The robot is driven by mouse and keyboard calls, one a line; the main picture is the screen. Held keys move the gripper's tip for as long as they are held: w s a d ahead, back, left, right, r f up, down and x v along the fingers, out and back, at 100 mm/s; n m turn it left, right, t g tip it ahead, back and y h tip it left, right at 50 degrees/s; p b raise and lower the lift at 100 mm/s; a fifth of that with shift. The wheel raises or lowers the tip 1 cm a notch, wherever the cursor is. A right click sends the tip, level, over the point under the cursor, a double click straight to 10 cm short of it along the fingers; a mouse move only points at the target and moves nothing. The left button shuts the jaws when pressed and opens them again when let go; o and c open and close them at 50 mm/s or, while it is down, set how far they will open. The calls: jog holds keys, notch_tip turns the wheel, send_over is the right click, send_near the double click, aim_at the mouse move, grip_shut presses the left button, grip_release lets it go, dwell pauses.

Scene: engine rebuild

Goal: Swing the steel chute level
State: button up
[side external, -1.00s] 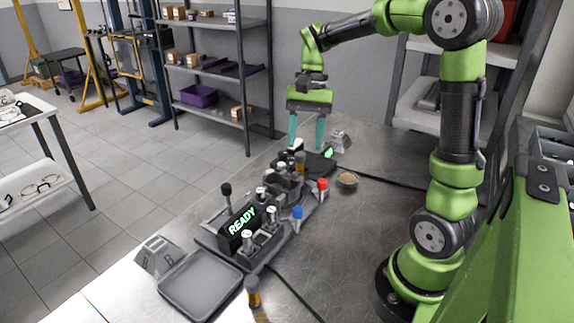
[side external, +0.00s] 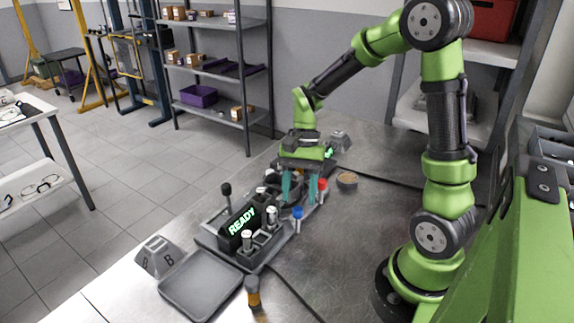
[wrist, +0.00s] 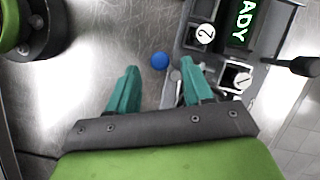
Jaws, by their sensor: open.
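The blue knob also stands at the fixture's near side in the side view (side external: 298,212). My gripper and arm hide the far middle of the fixture, and I cannot clearly pick out the chute.
A lit READY display (side external: 241,221) and a black-knobbed lever (side external: 226,190) stand on the fixture. A red knob (side external: 322,185) and a round dish (side external: 347,181) lie to the right. A grey tray (side external: 200,288), wedge block (side external: 157,258) and orange-and-black cylinder (side external: 252,291) are in front.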

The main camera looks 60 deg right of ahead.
aim_at(298, 207)
jog(key=shift+x, duration=1.6)
grip_shut()
